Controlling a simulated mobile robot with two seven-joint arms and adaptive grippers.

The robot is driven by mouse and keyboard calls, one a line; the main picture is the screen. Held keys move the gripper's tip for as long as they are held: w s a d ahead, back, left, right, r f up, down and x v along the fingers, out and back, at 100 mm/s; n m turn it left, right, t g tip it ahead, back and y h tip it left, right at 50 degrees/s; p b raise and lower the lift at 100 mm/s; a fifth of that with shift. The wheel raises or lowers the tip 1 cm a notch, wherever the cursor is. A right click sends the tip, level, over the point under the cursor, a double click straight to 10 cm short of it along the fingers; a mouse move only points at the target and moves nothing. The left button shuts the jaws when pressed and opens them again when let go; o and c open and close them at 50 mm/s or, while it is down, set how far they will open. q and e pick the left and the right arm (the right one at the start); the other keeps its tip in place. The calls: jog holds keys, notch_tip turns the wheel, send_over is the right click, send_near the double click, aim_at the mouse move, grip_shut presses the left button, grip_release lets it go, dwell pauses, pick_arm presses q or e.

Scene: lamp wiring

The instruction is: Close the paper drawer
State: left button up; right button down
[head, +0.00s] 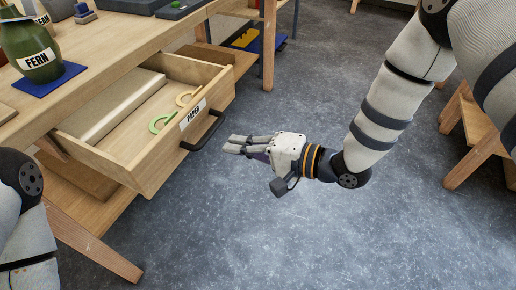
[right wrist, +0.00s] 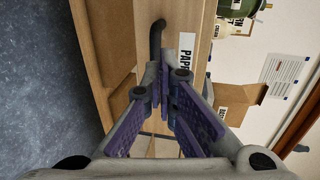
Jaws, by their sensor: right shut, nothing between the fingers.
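The paper drawer (head: 142,165) stands pulled open from the wooden bench in the head view. Its front bears a PAPER label (head: 193,114) and a dark bar handle (head: 204,132). My right gripper (head: 230,146) is shut and empty, a little to the right of the handle, pointing at the drawer front. In the right wrist view the closed fingers (right wrist: 167,100) are in front of the handle (right wrist: 156,40) and the label (right wrist: 186,58); I cannot tell whether they touch. My left gripper is out of view; only part of its arm shows at the left edge.
Inside the drawer lie a long pale block (head: 122,106), a green curved piece (head: 161,122) and a yellow one (head: 187,96). A FERN jar (head: 32,56) stands on a blue mat on the bench top. The grey floor (head: 270,235) before the drawer is clear.

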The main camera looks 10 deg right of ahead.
aim_at(204, 141)
jog(key=x, duration=0.5)
jog(key=shift+w+a, duration=0.2)
jog(key=shift+a, duration=0.1)
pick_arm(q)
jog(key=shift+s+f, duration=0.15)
